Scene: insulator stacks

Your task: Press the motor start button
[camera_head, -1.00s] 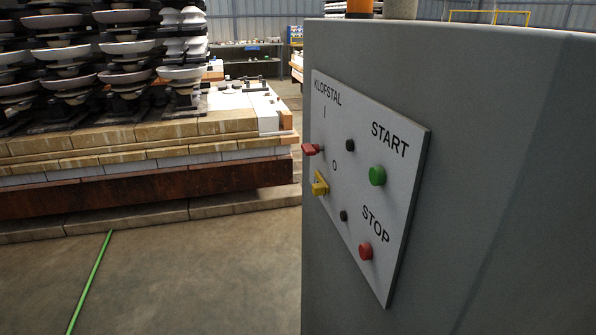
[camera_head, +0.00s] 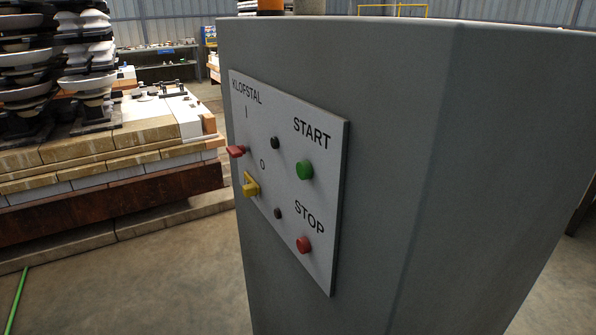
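The green start button (camera_head: 304,170) sits below the word START on a white control panel (camera_head: 262,110). The panel is fixed to the face of a grey cabinet (camera_head: 400,130) and is seen at an angle. A red stop button (camera_head: 303,244) sits below the word STOP, under the green one. A red switch (camera_head: 236,152) and a yellow switch (camera_head: 251,185) stick out near the panel's left edge. Neither of my grippers shows in this view.
Insulator stacks (camera_head: 85,75) stand on a brick-topped platform (camera_head: 100,200) at the left. Shelving (camera_head: 165,68) stands at the back. Open concrete floor (camera_head: 140,290) lies left of the cabinet, with a green line (camera_head: 17,300) on it.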

